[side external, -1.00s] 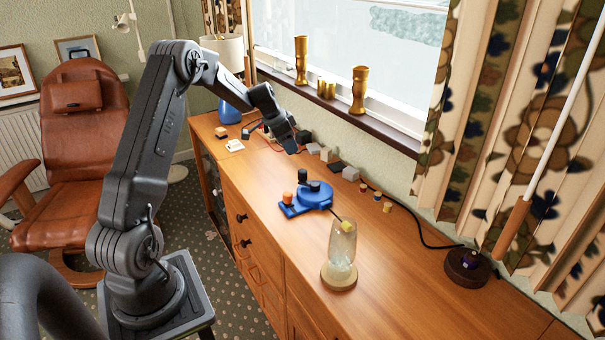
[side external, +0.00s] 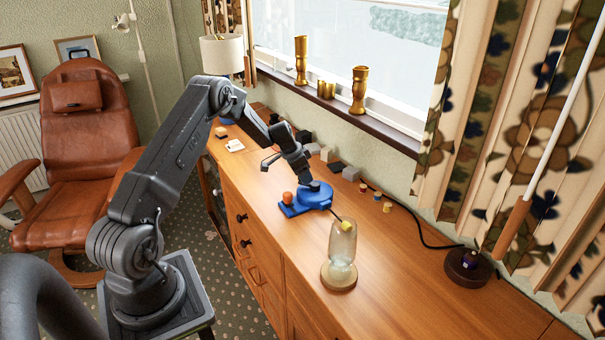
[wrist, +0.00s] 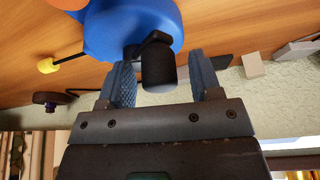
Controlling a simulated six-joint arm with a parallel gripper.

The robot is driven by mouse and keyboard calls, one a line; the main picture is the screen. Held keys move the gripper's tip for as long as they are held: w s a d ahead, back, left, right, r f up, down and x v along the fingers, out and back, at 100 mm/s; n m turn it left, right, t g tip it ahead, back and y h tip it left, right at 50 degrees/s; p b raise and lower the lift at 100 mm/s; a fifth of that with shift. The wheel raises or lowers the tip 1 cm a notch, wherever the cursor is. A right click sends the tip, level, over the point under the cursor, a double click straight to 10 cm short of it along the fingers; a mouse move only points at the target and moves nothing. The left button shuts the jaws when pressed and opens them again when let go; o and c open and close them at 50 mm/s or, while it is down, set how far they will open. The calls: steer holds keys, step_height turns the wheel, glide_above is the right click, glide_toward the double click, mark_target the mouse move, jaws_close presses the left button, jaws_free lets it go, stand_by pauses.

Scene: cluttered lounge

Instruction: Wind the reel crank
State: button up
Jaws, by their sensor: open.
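The blue reel (side external: 314,198) sits on the wooden cabinet top, with an orange knob (side external: 287,198) at its left end. It also shows at the top of the wrist view (wrist: 110,28). Its black crank handle (wrist: 158,68) stands between the two fingers of my gripper (wrist: 163,80) in the wrist view. The fingers are open, with a visible gap on each side of the handle. In the side view my gripper (side external: 308,180) is just above the reel and hides the crank. A dark rod runs from the reel to a yellow piece (side external: 346,225) at the glass jar.
The glass jar (side external: 342,250) on a wooden base stands right of the reel. Grey blocks (side external: 350,173) and small spools (side external: 377,196) lie behind it. A black cable (side external: 420,237) runs to a dark round base (side external: 467,268). The front right cabinet top is clear.

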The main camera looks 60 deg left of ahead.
mark_target(305, 190)
steer(key=shift+c, duration=0.4)
steer(key=c, duration=0.9)
steer(key=shift+o, duration=0.2)
steer(key=shift+s, duration=0.1)
steer(key=n, duration=0.1)
steer(key=d+n+y, duration=0.1)
steer(key=n, duration=0.1)
steer(key=s+n+y, duration=0.1)
steer(key=n, duration=0.1)
steer(key=shift+s+d, duration=0.1)
steer(key=shift+d, duration=0.2)
steer(key=shift+s+d+n+g+y, duration=0.1)
steer(key=shift+d+n+g+y, duration=0.15)
steer(key=shift+n, duration=0.7)
steer(key=shift+s+d+n+g+y, duration=0.15)
steer(key=shift+d+n+y, duration=0.25)
steer(key=shift+n, duration=0.5)
steer(key=shift+d+n+g+y, duration=0.2)
steer(key=shift+d+n+y, duration=0.1)
steer(key=shift+n, duration=0.65)
steer(key=o, duration=0.9)
